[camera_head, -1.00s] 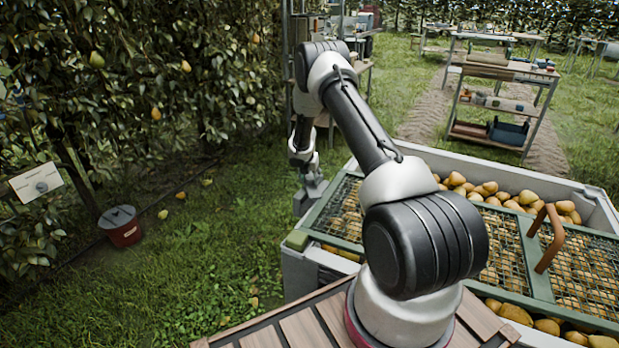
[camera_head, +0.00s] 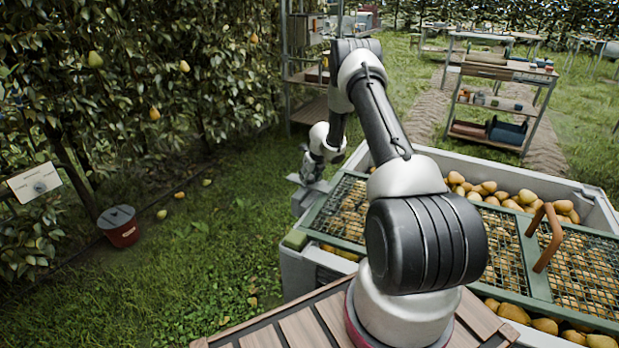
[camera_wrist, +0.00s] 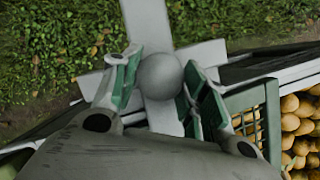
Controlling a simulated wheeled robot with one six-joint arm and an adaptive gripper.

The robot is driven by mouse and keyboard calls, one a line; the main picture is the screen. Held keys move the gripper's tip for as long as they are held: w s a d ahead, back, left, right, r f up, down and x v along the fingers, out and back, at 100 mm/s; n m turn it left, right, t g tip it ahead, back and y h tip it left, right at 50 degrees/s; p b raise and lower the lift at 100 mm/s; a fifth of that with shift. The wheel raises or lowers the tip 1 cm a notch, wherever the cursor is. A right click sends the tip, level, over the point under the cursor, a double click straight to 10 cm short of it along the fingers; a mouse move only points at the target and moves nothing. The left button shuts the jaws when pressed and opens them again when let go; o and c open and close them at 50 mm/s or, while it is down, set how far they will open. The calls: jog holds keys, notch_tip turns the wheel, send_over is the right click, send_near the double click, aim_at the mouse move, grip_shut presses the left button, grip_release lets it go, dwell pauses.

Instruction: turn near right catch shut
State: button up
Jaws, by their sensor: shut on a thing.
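The catch (camera_wrist: 148,22) is a pale grey bar with a round grey knob (camera_wrist: 159,77), seen at the left end of the crate lid. In the wrist view, my gripper (camera_wrist: 160,80) has its two green-padded fingers on either side of the knob, shut on it. The head view shows my gripper (camera_head: 312,176) at the lid's left edge, low and small. The fingers and most of the catch are hard to make out there. The lid (camera_head: 345,208) is a green frame with wire mesh and lies over the crate (camera_head: 298,272).
Pears (camera_head: 527,197) fill the crate and show at the uncovered edges. A brown handle (camera_head: 546,238) stands up from the lid. A red bucket (camera_head: 121,228) stands on the grass by the hedge at left. A shelf rack (camera_head: 500,103) stands behind.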

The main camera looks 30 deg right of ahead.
jog(key=shift+f+n, duration=0.15)
jog(key=shift+n, duration=0.25)
jog(key=o, duration=1.5)
jog(key=shift+c, duration=0.2)
jog(key=shift+r, duration=0.4)
jog(key=v, duration=1.1)
jog(key=shift+d, duration=0.15)
jog(key=shift+s+r, duration=0.1)
